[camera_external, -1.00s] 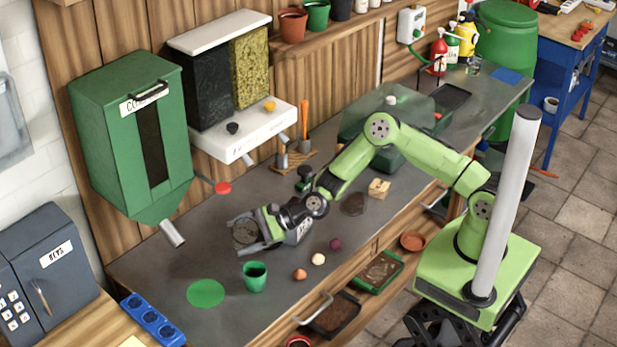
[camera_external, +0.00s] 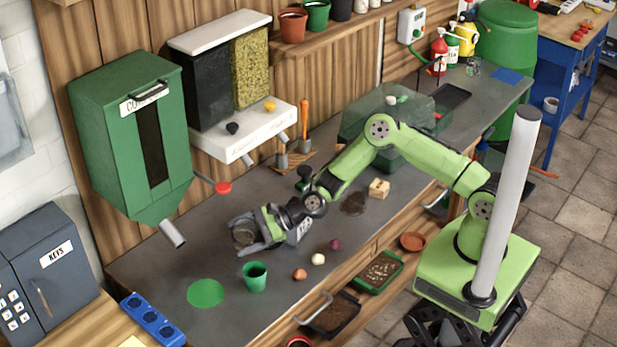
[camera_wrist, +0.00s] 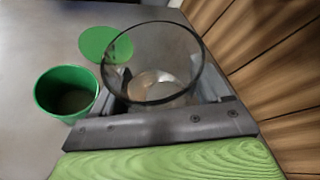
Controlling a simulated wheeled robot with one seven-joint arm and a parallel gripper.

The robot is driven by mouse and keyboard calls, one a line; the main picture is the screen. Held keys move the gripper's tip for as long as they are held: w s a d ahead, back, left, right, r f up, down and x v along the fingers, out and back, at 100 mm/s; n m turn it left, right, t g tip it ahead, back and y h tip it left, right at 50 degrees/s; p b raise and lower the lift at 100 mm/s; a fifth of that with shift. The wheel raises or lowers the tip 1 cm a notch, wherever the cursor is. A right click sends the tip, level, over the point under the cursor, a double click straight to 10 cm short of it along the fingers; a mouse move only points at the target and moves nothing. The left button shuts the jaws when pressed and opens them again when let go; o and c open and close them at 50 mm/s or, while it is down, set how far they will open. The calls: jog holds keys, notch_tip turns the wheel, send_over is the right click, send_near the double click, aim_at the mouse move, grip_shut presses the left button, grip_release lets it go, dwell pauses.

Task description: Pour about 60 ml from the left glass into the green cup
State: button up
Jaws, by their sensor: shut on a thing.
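My gripper (camera_external: 262,236) is shut on a clear glass (camera_external: 243,231) above the grey workbench, left of the bench's middle. In the wrist view the glass (camera_wrist: 153,50) stands between the jaws, with its round mouth towards the camera. A little pale content shows at its bottom; the amount is hard to tell. The green cup (camera_external: 255,278) stands upright on the bench, in front of the glass and apart from it. In the wrist view the cup (camera_wrist: 66,92) is left of the glass, and its inside looks dark.
A flat green disc (camera_external: 206,293) lies left of the cup. Small bulbs (camera_external: 318,259) lie right of it near the front edge. A green dispenser (camera_external: 135,135) with a spout hangs on the wall behind. A blue power strip (camera_external: 152,319) is at front left.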

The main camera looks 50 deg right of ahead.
aim_at(236, 228)
jog(key=shift+w+d+f+m+g+b, duration=0.25)
jog(key=shift+w+f+m, duration=0.1)
jog(key=shift+f, duration=0.25)
jog(key=shift+w+d+f+m+g+b, duration=0.1)
jog(key=shift+w+d+f+m+g, duration=0.1)
jog(key=shift+w+f+m, duration=0.25)
jog(key=shift+w+d+r+m+g+y+p, duration=0.15)
jog(key=shift+w+r+m+g+y+p, duration=0.2)
jog(key=shift+r+p, duration=0.35)
jog(key=shift+w+d+r+m+g+y+p, duration=0.2)
jog(key=shift+w+r+m+g+y+p, duration=0.2)
jog(key=shift+m, duration=0.25)
jog(key=shift+r+m, duration=0.1)
jog(key=shift+m, duration=0.2)
